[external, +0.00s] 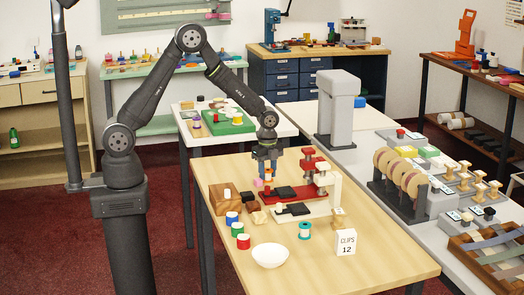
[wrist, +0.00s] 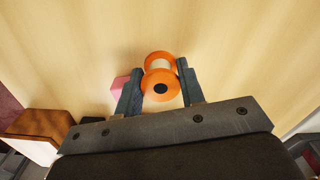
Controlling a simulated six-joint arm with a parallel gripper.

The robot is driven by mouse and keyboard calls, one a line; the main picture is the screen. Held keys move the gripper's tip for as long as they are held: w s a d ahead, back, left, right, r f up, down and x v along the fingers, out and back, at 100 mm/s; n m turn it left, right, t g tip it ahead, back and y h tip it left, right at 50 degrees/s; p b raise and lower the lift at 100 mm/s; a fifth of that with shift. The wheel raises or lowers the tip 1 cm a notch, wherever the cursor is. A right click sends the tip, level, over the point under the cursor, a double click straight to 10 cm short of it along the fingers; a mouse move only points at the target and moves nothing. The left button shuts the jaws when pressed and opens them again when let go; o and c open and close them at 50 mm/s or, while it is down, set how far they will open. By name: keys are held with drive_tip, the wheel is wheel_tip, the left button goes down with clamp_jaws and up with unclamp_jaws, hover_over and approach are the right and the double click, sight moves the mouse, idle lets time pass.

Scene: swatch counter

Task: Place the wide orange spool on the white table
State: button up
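The orange spool (wrist: 160,88) shows in the wrist view, with two orange flanges, a pale middle and a dark centre hole. My gripper (wrist: 160,90) has a finger close against each side of it and looks shut on it.
A pink block (wrist: 120,84) sits beside the left finger. A wooden block (external: 218,200), several spools, a white bowl (external: 270,256) and red and white clamp-like devices crowd the wooden table. A grey post-like machine (external: 338,108) stands right of the white table.

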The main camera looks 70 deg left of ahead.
sight(267, 170)
drive_tip(key=c, duration=0.3)
drive_tip(key=shift+r, duration=0.15)
drive_tip(key=shift+c, duration=0.2)
drive_tip(key=shift+r, duration=0.3)
drive_tip(key=r, duration=0.3)
drive_tip(key=shift+s+d+r, duration=0.2)
drive_tip(key=shift+d+r, duration=0.15)
drive_tip(key=shift+r, duration=0.05)
drive_tip(key=s+d+r, duration=0.6)
drive_tip(key=d, duration=0.3)
drive_tip(key=w+a+f+n, duration=0.2)
drive_tip(key=a+n, duration=0.2)
drive_tip(key=w+a+f+n, duration=0.3)
drive_tip(key=a+n, duration=0.1)
drive_tip(key=w+a+f+n, duration=0.2)
drive_tip(key=a+n, duration=0.2)
drive_tip(key=n, duration=0.1)
drive_tip(key=shift+w+a+f, duration=0.15)
drive_tip(key=shift+a+f, duration=0.05)
drive_tip(key=shift+a, duration=0.05)
drive_tip(key=shift+w+a+f+n, duration=0.2)
drive_tip(key=shift+a+f+n, duration=0.1)
drive_tip(key=shift+a+n, duration=0.3)
